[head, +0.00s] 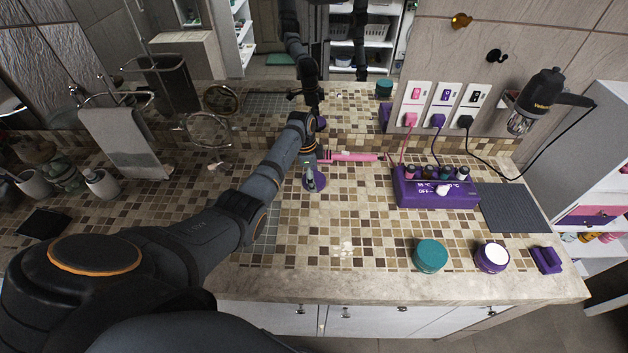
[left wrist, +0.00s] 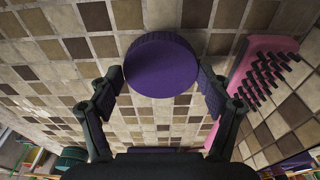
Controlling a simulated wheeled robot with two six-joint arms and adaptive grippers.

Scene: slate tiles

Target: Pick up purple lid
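The purple lid (head: 321,184) is a round disc on the mosaic-tiled counter near its middle. In the left wrist view it shows as a purple disc (left wrist: 160,65) at top centre, between my left fingertips. My left gripper (head: 309,178) reaches down over it and hides part of it in the head view. The fingers are spread wide, one on each side of the lid (left wrist: 162,88); I cannot tell whether the pads touch its rim. My right gripper is not in view.
A pink brush (head: 352,157) lies close beside the lid, bristles facing up in the wrist view (left wrist: 240,75). A mirror backs the counter.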

